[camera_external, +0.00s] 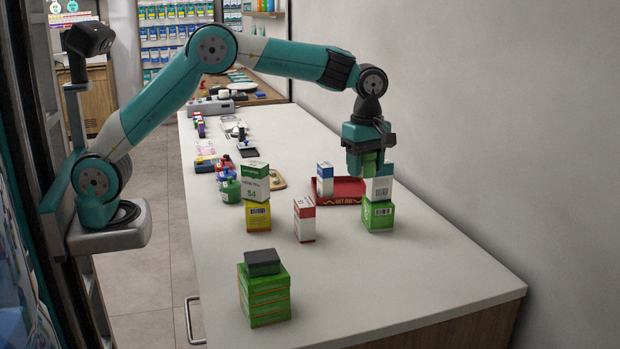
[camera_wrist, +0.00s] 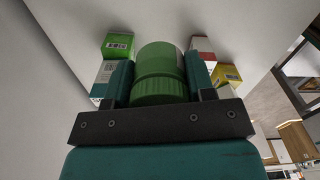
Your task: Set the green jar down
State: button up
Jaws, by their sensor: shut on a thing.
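My gripper (camera_external: 367,160) points down over the right side of the white counter (camera_external: 350,290), in the external view. It is shut on the green jar (camera_wrist: 160,72), which sits between the two fingers with its ribbed lid toward the wrist camera. In the external view the fingers and the stacked boxes mostly hide the jar. The jar is close to a white box (camera_external: 379,189) that stands on a green box (camera_external: 377,215). I cannot tell the gap under the jar.
A red tray (camera_external: 347,191) stands left of the gripper. A white-and-red box (camera_external: 304,219), a yellow box (camera_external: 258,216) with a green-and-white box (camera_external: 256,182) on it, and stacked green boxes (camera_external: 264,294) stand nearer. The counter's front right is clear; a wall (camera_external: 500,120) runs along the right.

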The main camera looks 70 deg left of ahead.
jog(key=s+a+n, duration=0.3)
jog(key=a+n, duration=0.1)
jog(key=a, duration=1.5)
jog(key=n, duration=0.3)
send_over(275, 200)
notch_tip(275, 200, down, 20)
jog(key=shift+r+p, duration=0.1)
jog(key=shift+p, duration=0.3)
jog(key=shift+f, duration=0.2)
jog(key=o, duration=0.9)
jog(key=shift+r, duration=0.15)
